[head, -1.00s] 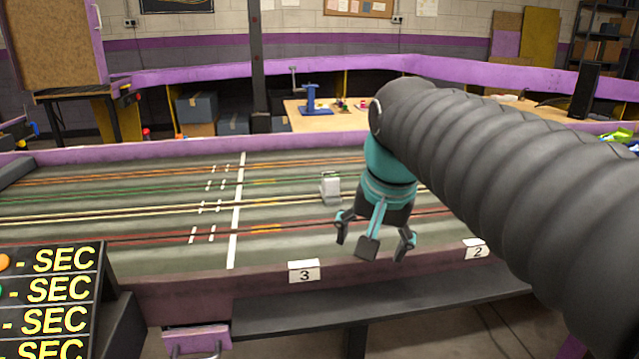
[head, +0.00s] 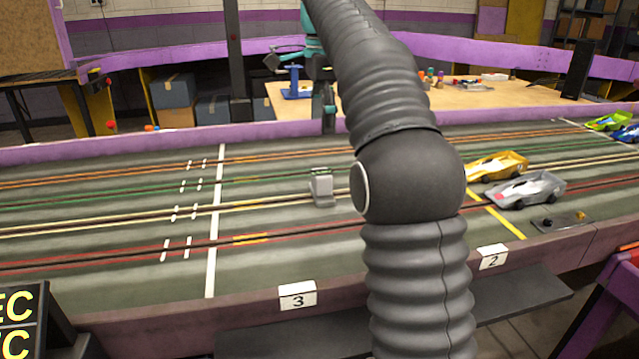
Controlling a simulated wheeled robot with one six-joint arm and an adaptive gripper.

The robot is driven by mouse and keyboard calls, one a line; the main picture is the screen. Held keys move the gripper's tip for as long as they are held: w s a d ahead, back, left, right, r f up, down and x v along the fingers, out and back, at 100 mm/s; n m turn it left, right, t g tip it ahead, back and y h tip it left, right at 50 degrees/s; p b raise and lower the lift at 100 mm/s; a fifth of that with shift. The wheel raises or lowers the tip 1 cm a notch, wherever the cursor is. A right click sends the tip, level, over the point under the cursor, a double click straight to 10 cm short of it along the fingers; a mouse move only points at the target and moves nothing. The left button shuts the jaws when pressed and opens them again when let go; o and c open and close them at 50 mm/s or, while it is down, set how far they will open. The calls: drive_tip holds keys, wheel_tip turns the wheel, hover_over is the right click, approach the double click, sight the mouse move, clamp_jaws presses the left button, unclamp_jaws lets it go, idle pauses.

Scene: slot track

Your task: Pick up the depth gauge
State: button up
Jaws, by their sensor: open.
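A small light-grey block-like device (head: 321,187) stands upright on the slot track, between the white cross line and my arm. It looks like the depth gauge, though its details are too small to be sure. My gripper (head: 312,72), teal and dark grey, is at the top centre, over the track's far edge. It is well beyond and above the grey device and apart from it. Its fingers are spread and I see nothing between them. My arm hides part of it.
A gold car (head: 497,166) and a silver car (head: 527,190) sit on the track at right, near a small control plate (head: 562,221). A blue stand (head: 295,82) is on the wooden table (head: 395,100) behind. The purple wall (head: 130,150) edges the track. The left track is clear.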

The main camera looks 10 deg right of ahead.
sight(322, 173)
wheel_tip(322, 173, down, 8)
drive_tip(key=shift+f+b, duration=0.1)
drive_tip(key=shift+b, duration=0.3)
drive_tip(key=shift+s+a+f+b, duration=0.15)
drive_tip(key=shift+f+b, duration=0.4)
drive_tip(key=shift+f, duration=2.1)
drive_tip(key=c, duration=1.5)
drive_tip(key=shift+o, duration=0.2)
drive_tip(key=shift+r, duration=0.15)
